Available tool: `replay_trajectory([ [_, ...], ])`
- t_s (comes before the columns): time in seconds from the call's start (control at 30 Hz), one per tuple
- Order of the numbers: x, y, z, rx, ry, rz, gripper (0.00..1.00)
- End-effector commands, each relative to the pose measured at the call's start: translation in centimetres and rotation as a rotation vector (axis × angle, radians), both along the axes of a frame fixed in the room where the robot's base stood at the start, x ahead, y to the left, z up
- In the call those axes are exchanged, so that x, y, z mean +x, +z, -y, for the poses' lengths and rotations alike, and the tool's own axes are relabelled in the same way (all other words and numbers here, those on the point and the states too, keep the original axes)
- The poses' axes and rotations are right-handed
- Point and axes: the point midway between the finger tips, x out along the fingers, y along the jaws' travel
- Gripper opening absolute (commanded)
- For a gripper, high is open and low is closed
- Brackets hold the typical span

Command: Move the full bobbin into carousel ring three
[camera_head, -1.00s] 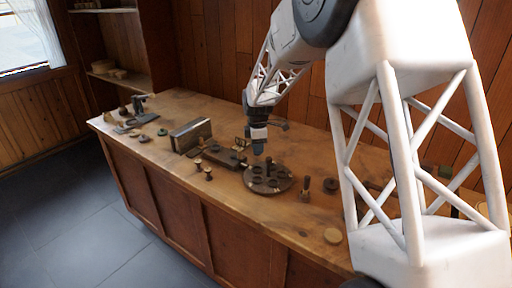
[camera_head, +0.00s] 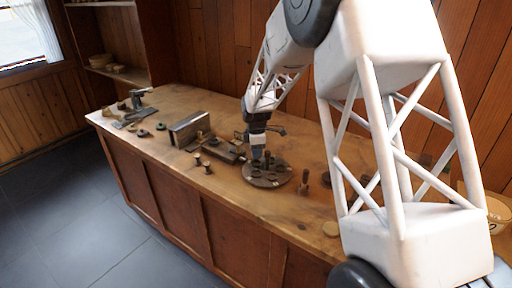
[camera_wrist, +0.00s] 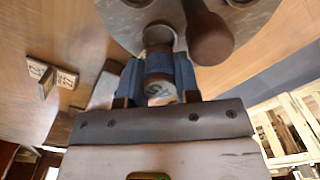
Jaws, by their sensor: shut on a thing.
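The carousel (camera_head: 284,179) is a dark round disc on the bench, with several round places and a knob in the middle. It shows in part at the top of the wrist view (camera_wrist: 118,22), where its dark, round-headed knob (camera_wrist: 209,38) rises close to the bobbin. My gripper (camera_head: 257,157) is low over the carousel's far left part. In the wrist view my gripper (camera_wrist: 159,78) has its blue fingers shut on a bobbin (camera_wrist: 160,64) with a pale, marked end. The bobbin's far end is at the disc; whether it touches or sits in a ring I cannot tell.
Two small spools (camera_head: 207,168) stand left of the carousel. A long dark block (camera_head: 222,152) and a metal box (camera_head: 190,129) lie behind them. An upright handled tool (camera_head: 304,181) stands close on the right. Small numbered tags (camera_wrist: 66,78) lie nearby. The front bench strip is clear.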

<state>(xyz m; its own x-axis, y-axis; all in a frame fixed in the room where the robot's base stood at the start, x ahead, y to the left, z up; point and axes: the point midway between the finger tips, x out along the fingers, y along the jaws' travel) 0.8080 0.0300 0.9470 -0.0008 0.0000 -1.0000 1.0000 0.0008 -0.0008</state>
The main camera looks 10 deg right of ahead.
Motion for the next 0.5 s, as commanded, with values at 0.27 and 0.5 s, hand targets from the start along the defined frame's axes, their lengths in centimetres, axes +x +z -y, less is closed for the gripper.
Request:
replay_trajectory([
  [0.27,0.0,-1.3,0.0,0.000,0.000,0.000,0.08],
  [0.5,0.0,-1.7,0.0,0.000,0.000,0.001,0.08],
])
